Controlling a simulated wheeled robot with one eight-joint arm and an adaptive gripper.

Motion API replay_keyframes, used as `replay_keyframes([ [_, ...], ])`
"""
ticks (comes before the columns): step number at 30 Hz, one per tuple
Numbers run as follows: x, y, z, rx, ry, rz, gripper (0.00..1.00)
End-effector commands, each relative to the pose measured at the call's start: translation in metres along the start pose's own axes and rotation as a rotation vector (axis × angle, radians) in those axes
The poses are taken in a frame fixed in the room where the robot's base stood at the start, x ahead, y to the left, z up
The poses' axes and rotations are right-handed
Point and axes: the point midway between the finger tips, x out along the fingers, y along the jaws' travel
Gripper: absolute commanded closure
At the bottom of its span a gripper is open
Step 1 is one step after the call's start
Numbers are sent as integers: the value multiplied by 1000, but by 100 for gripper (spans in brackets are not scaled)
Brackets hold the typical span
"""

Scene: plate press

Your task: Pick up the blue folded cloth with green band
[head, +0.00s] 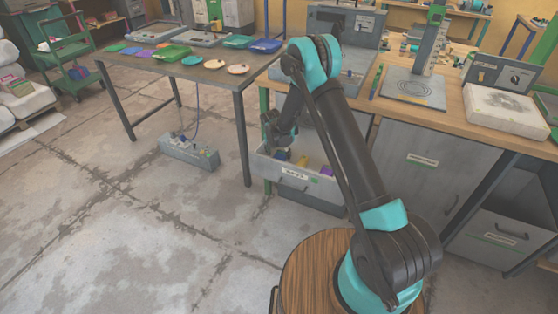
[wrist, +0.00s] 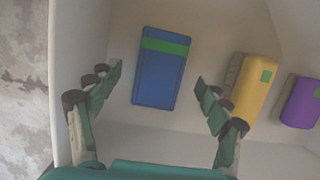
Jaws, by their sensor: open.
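The blue folded cloth with a green band (wrist: 158,80) lies flat on the floor of an open drawer (wrist: 190,133), in the wrist view. My gripper (wrist: 158,82) is open and empty, with one finger on each side of the cloth's lower part in the picture. Neither finger visibly grips the cloth. How high the fingertips are above it I cannot tell. In the head view my gripper (head: 280,140) hangs over the open drawer (head: 299,178), and the arm partly hides the drawer's inside.
A yellow item with a green patch (wrist: 256,88) lies right of the cloth, close to my right finger. A purple item (wrist: 301,102) lies farther right. The drawer's left wall (wrist: 80,50) is near my left finger. A table with colored items (head: 190,69) stands at the left.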

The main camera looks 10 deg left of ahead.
Motion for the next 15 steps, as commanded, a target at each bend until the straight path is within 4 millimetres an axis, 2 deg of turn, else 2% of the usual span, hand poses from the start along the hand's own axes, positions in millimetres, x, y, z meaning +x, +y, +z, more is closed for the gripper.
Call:
replay_keyframes([
  [4, 13, 0, 0, -1, 0, 0, 22],
  [11, 15, 0, -1, -1, 0, 0, 22],
  [12, 15, 0, -1, -1, 0, 0, 24],
  [15, 15, 0, 0, -1, 0, 0, 36],
])
